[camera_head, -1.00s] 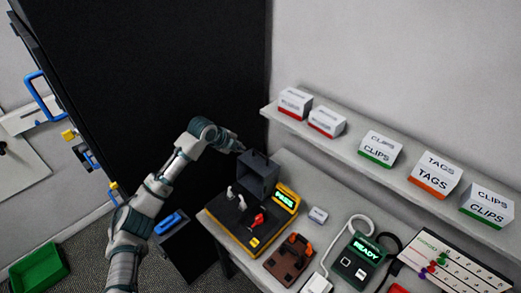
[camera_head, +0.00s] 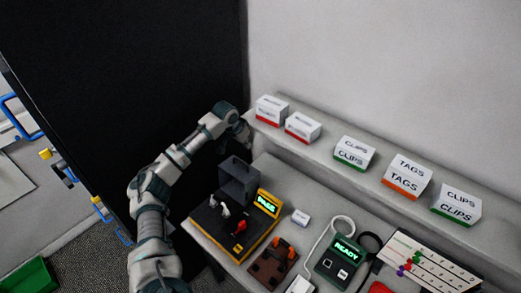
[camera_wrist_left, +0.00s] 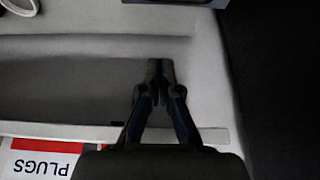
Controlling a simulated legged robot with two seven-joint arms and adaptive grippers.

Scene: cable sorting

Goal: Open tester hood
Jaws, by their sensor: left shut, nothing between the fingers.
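The tester (camera_head: 236,224) is a black and yellow unit with a small lit screen on the left part of the table in the head view. Its dark grey hood (camera_head: 238,182) stands up at the back of the tester, and the white and red parts on the deck show uncovered. My left gripper (camera_head: 243,138) is above and behind the hood, near the left end of the shelf, apart from the hood. In the left wrist view its fingers (camera_wrist_left: 160,72) are shut with nothing between them. My right gripper is not in view.
A shelf (camera_head: 330,157) with labelled boxes runs along the wall; a PLUGS box (camera_wrist_left: 40,160) shows close in the wrist view. A brown fixture (camera_head: 272,264), a READY device (camera_head: 340,262) and a pegged board (camera_head: 430,262) stand right of the tester. A black panel (camera_head: 130,80) rises at left.

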